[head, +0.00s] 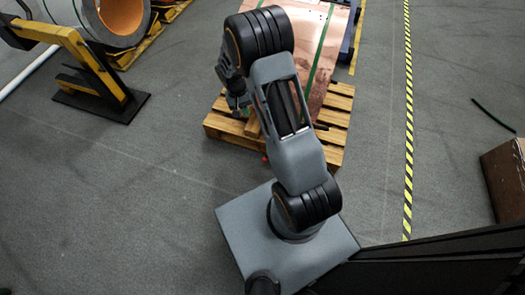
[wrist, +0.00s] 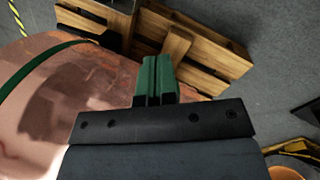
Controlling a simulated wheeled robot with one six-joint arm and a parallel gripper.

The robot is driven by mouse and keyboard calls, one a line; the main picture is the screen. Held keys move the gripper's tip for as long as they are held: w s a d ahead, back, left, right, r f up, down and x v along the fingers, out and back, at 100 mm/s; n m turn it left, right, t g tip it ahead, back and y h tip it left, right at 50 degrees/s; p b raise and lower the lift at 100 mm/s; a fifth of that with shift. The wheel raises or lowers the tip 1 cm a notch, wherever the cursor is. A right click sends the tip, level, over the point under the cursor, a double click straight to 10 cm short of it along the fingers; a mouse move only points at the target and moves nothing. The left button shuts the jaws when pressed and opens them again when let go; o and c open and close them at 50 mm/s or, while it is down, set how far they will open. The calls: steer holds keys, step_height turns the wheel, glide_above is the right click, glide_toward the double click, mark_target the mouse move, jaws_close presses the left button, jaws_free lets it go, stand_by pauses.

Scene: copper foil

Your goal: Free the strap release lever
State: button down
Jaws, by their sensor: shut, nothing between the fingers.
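A coil of copper foil (head: 324,85) lies on a wooden pallet (head: 230,127), with a green strap (head: 321,45) across it. In the wrist view the copper (wrist: 55,105) fills the left side, and the green strap (wrist: 32,72) curves over it. My gripper (wrist: 157,62) has green fingers, shut together with nothing between them. They point over the copper's edge toward the wooden pallet (wrist: 180,45). In the head view my gripper (head: 240,108) is at the copper's left side, partly hidden by my arm. I cannot make out the strap release lever in either view.
A yellow-black floor stripe (head: 408,110) runs down the right. A brown box (head: 507,180) and a loose green strip (head: 493,115) lie farther right.

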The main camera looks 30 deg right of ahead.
step_height(320, 180, down, 14)
steer(key=d+m+g, duration=0.1)
steer(key=shift+s+d+r+g+p, duration=0.25)
steer(key=shift+s+d+g+p, duration=0.05)
steer(key=shift+s+d+g, duration=0.1)
steer(key=s+b+x, duration=0.2)
steer(key=b+x, duration=0.1)
steer(key=x, duration=0.9)
steer(key=shift+s+a+b, duration=0.3)
steer(key=shift+s+b, duration=0.05)
steer(key=shift+b, duration=0.05)
steer(key=shift+s+a, duration=0.1)
